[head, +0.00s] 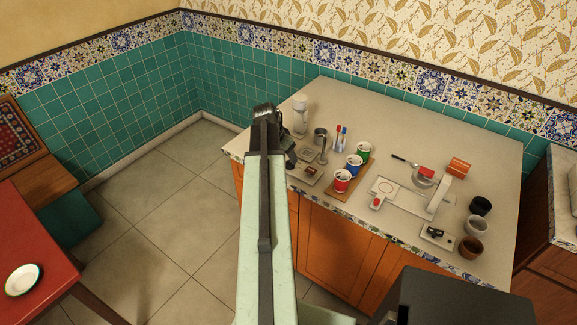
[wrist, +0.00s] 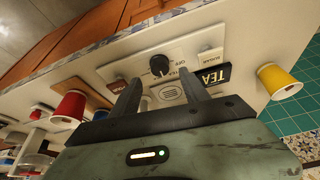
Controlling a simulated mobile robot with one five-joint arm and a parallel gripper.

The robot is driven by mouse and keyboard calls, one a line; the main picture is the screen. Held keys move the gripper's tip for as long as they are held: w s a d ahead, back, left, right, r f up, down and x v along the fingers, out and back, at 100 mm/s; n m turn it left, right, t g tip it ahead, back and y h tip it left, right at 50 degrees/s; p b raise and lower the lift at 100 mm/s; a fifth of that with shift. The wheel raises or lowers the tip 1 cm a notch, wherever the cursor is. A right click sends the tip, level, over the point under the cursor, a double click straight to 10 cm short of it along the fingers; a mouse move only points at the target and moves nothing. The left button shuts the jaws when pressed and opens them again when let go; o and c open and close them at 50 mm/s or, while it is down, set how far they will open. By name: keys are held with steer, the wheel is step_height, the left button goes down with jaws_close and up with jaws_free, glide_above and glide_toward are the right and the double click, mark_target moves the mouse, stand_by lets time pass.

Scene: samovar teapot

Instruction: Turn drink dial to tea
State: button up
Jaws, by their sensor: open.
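The drink dial is a round black knob (wrist: 160,65) on a pale panel (wrist: 120,67) in the wrist view. The panel bears printed words, with OFF beside the knob. I cannot make out clearly where the knob points. My gripper (wrist: 158,82) is open and empty, one finger on either side of the picture space just below the knob, apart from it. In the head view my gripper (head: 290,155) is over the counter's left end, beside the panel (head: 303,175), partly hidden by my arm.
A red cup (wrist: 70,108) and a yellow cup (wrist: 278,82) flank the panel. Dark cups (head: 471,247) are at the right.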

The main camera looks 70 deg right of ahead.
mark_target(289, 163)
steer(key=b+x, duration=0.3)
steer(key=x, duration=0.1)
steer(key=shift+d+f, duration=0.15)
steer(key=shift+f, duration=0.25)
steer(key=shift+r, duration=0.1)
jaws_close()
steer(key=shift+s+n+t, duration=0.1)
steer(key=shift+n+t, duration=0.3)
steer(key=shift+n, duration=0.5)
steer(key=n+t, duration=0.1)
steer(key=n, duration=0.2)
jaws_free()
